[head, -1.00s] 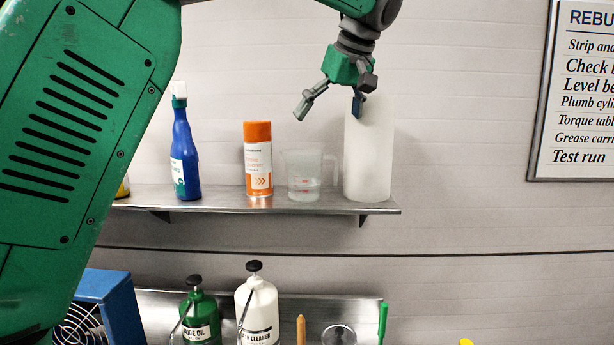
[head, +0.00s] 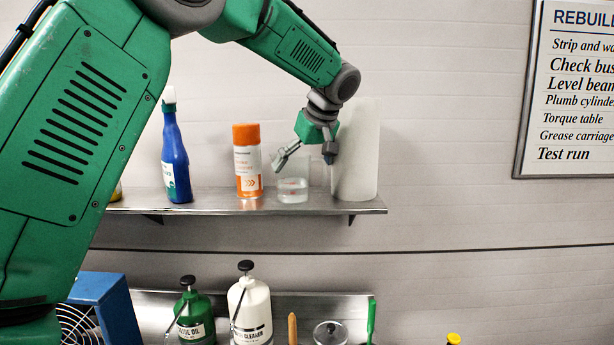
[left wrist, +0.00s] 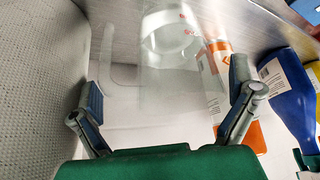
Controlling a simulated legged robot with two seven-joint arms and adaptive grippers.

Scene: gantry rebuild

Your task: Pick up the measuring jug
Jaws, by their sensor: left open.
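The measuring jug (head: 293,190) is clear with red markings and stands upright on the steel shelf (head: 240,207), between an orange-and-white can and a white roll. My left gripper (head: 303,162) is open at the jug's upper part, with its fingers spread, pointing down, and hides some of the jug's top and handle. In the left wrist view, the clear jug (left wrist: 168,62) lies between the two spread fingers (left wrist: 165,95), its handle on the left side. I cannot tell whether a finger touches it. My right gripper is in neither view.
The white roll (head: 358,150) stands close on the right, by the right finger. The orange-and-white can (head: 247,165) is close on the left, with a blue spray bottle (head: 176,160) further left. Below are a green oil bottle (head: 195,315) and a white cleaner bottle (head: 250,310).

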